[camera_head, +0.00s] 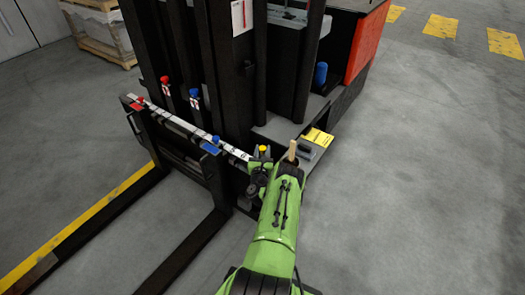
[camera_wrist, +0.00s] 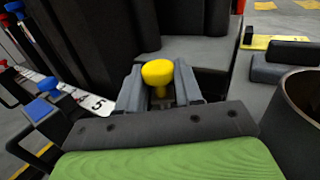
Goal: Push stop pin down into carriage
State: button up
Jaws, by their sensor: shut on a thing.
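The stop pin is a yellow knob (camera_wrist: 157,73) between the two grey fingers of my gripper (camera_wrist: 160,90) in the wrist view. My gripper is shut on it. In the head view the yellow knob (camera_head: 263,149) shows at the tip of my green arm, at the right end of the forklift carriage bar (camera_head: 174,121). The pin's lower part is hidden behind my gripper, so I cannot tell how deep it sits.
A numbered white scale runs along the bar, with blue (camera_head: 216,139) and red (camera_head: 138,101) pieces on it. Red and blue knobs stand behind the bar. The dark mast (camera_head: 235,80) rises close by. A yellow label (camera_head: 317,137) lies to the right. Open floor is at the right.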

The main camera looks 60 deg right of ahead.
jog(key=shift+f, duration=1.05)
jog(key=o, duration=1.1)
jog(key=shift+f, duration=0.1)
jog(key=p+v, duration=0.9)
jog(key=v, duration=0.6)
jog(key=shift+s+a+p, duration=0.15)
jog(key=shift+a+p, duration=0.2)
